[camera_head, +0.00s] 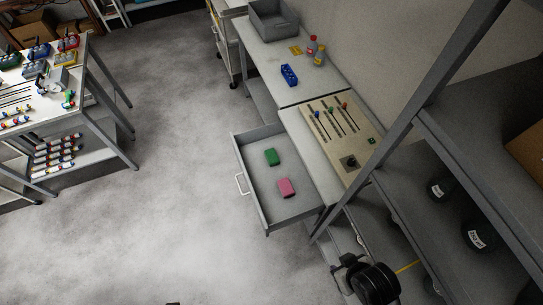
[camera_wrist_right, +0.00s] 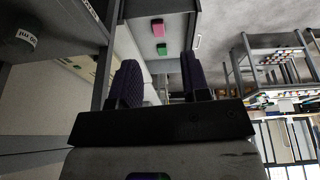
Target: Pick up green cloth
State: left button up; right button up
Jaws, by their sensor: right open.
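The green cloth (camera_head: 271,157) is a small folded block lying in the open grey drawer (camera_head: 250,184). A pink cloth (camera_head: 286,188) lies beside it, nearer the front of the picture. In the right wrist view the green cloth (camera_wrist_right: 162,49) and pink cloth (camera_wrist_right: 157,28) show ahead, beyond the fingers. My right gripper (camera_wrist_right: 160,82) has its two dark ribbed fingers spread apart, with nothing between them. It is well short of the drawer and touches neither cloth. My left gripper cannot be made out in either view.
The drawer sits under a bench with a control panel (camera_head: 338,132). A blue rack (camera_head: 289,75), bottles (camera_head: 317,55) and a grey bin (camera_head: 272,20) stand farther back. A metal shelf frame (camera_head: 408,115) with dark jars rises at right. Open floor (camera_head: 180,190) lies left of the drawer.

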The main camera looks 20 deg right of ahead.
jog(key=shift+a, duration=0.1)
jog(key=o, duration=1.1)
jog(key=shift+c, duration=0.2)
